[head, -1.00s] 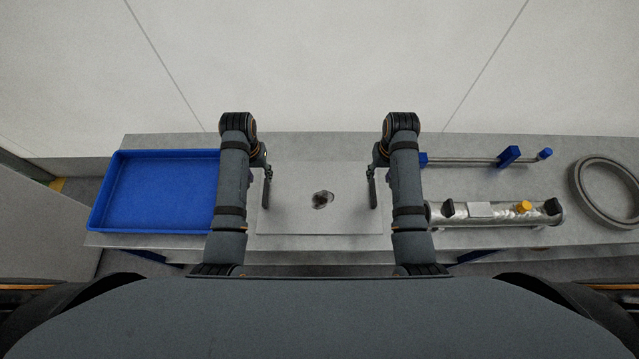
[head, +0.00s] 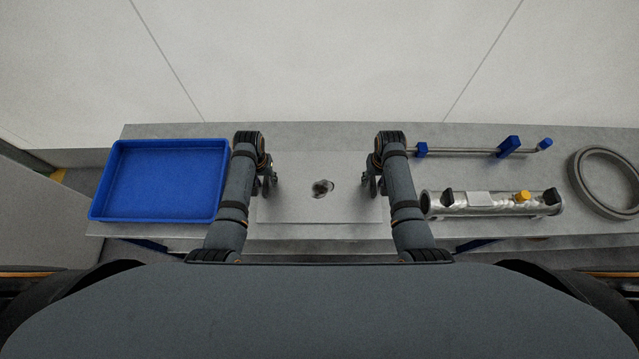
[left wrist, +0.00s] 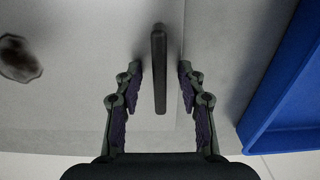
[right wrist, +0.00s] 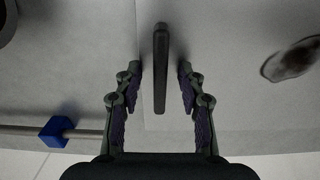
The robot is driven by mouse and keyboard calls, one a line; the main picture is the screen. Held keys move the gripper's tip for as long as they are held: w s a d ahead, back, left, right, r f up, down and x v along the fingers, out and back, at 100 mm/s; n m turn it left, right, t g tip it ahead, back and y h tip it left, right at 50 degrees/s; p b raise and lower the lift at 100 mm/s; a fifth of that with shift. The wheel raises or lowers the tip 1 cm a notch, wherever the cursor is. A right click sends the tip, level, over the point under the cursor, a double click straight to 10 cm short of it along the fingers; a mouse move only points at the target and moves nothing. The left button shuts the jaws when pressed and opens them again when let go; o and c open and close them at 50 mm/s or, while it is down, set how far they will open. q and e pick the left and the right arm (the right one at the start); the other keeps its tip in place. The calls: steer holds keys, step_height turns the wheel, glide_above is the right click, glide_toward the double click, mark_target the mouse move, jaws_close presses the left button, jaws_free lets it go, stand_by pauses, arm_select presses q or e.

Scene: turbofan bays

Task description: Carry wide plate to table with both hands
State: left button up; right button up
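The wide plate (head: 300,205) is a thin light-grey sheet lying flat on the grey table, with a dark blotch near its middle. Dark upright bar handles stand near its left and right sides. My left gripper (head: 270,182) is open, and its fingers are on either side of the left handle (left wrist: 159,70), with gaps on both sides. My right gripper (head: 370,182) is open around the right handle (right wrist: 160,70) in the same way, apart from it. In the head view my arms and grippers largely hide the handles.
A blue tray (head: 165,143) is left of the plate, close to my left arm. Right of the plate are a metal tube (head: 450,210) with a yellow cap, a thin rod with blue blocks (head: 509,147) and a grey ring (head: 577,180). A pale wall stands behind.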

arm_select(q)
jaws_close()
arm_select(e)
jaws_close()
stand_by(0.4)
